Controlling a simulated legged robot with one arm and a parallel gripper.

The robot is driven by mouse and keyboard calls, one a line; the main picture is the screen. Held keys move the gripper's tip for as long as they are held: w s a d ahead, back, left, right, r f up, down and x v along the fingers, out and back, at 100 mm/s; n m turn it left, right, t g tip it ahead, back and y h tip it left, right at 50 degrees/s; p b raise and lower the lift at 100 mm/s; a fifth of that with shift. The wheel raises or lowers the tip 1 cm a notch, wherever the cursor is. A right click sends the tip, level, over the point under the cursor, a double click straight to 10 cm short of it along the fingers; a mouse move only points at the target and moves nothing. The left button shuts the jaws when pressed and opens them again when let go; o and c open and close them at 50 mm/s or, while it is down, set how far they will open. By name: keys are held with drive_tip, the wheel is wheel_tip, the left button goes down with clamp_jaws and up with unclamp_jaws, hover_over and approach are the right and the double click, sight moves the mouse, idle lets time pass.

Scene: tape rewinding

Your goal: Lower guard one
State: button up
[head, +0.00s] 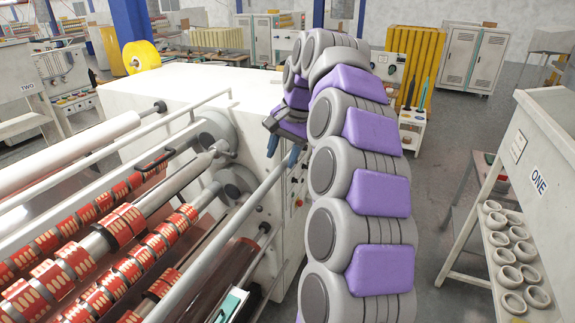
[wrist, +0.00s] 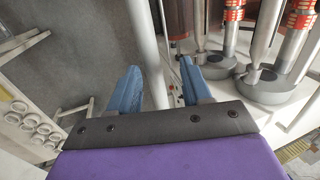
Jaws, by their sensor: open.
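A long pale grey bar (head: 236,228), likely the guard, runs diagonally along the near side of the white rewinding machine (head: 190,85). No label marks it as guard one. My gripper (head: 283,152) is at the bar's upper right end, beside the machine's end housing. Its blue fingers are apart and point down. In the wrist view, the bar (wrist: 146,40) runs between the open fingers of my gripper (wrist: 160,84), closer to the left finger. I cannot tell whether a finger touches it.
Rollers with red printed tape (head: 125,223) fill the machine at left. A second thin rail (head: 165,132) crosses above them. Grey floor lies open between bench and machine.

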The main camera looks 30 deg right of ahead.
drive_tip(key=shift+w+a+f, duration=0.1)
drive_tip(key=shift+a+f, duration=0.15)
drive_tip(key=shift+a, duration=0.35)
drive_tip(key=shift+a+f, duration=0.1)
drive_tip(key=shift+f, duration=0.15)
drive_tip(key=d, duration=0.1)
drive_tip(key=d+f, duration=0.1)
drive_tip(key=d, duration=0.3)
drive_tip(key=shift+w+f, duration=0.2)
drive_tip(key=shift+w, duration=0.1)
drive_tip(key=shift+s+a+r, duration=0.15)
drive_tip(key=shift+s+a, duration=0.05)
drive_tip(key=shift+a, duration=0.05)
drive_tip(key=shift+c, duration=0.4)
drive_tip(key=a, duration=0.3)
drive_tip(key=shift+r, duration=0.15)
drive_tip(key=c, duration=0.4)
drive_tip(key=shift+s+d, duration=0.3)
drive_tip(key=shift+d, duration=0.15)
drive_tip(key=c, duration=0.4)
drive_tip(key=shift+d, duration=0.3)
clamp_jaws()
drive_tip(key=shift+w+f, duration=0.2)
drive_tip(key=shift+w, duration=0.35)
drive_tip(key=shift+s+a+r, duration=0.15)
drive_tip(key=shift+a, duration=0.25)
